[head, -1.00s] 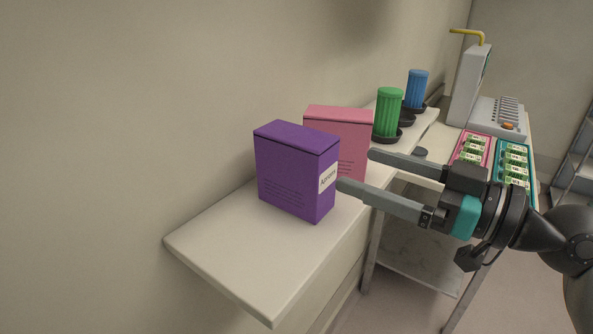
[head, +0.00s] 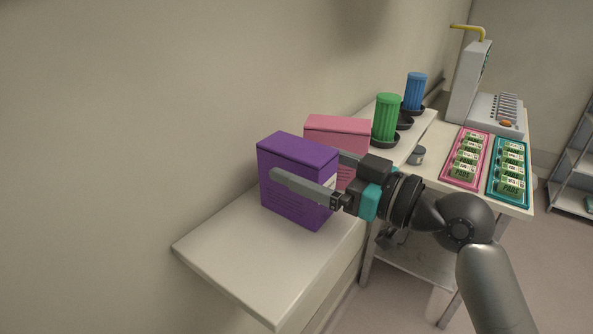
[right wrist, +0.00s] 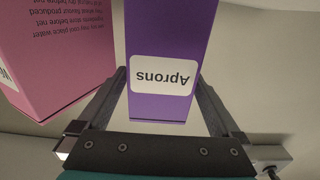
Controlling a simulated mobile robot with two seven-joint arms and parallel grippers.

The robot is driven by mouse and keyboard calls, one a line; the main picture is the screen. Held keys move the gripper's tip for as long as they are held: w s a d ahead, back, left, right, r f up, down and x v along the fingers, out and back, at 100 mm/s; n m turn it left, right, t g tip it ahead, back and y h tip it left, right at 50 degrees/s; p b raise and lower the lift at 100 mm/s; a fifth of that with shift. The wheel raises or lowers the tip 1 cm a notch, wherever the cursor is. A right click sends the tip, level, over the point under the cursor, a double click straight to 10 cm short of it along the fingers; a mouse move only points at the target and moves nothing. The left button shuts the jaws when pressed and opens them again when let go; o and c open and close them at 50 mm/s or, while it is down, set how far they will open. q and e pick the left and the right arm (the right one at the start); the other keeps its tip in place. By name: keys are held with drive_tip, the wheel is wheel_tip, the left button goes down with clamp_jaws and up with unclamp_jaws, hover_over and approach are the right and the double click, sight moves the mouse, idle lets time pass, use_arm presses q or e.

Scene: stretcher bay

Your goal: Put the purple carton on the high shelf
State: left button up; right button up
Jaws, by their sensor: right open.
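The purple carton (head: 290,160) stands upright on the pale shelf (head: 235,262) by the wall in the head view. In the right wrist view the carton (right wrist: 168,35) shows its white "Aprons" label. My right gripper (head: 308,170) is open, with one finger on the near side of the carton and the other partly hidden behind it. In the right wrist view the fingers of my right gripper (right wrist: 168,105) lie on either side of the carton, with gaps visible. My left gripper is not in view.
A pink carton (head: 338,127) stands close behind the purple one. A green tumbler (head: 386,118) and a blue tumbler (head: 414,92) stand farther back. A table at right holds a pink tray (head: 448,181), a teal tray (head: 492,196) and a grey machine (head: 468,85). The shelf's front left is bare.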

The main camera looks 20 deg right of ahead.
drive_tip(key=shift+x, duration=1.05)
clamp_jaws()
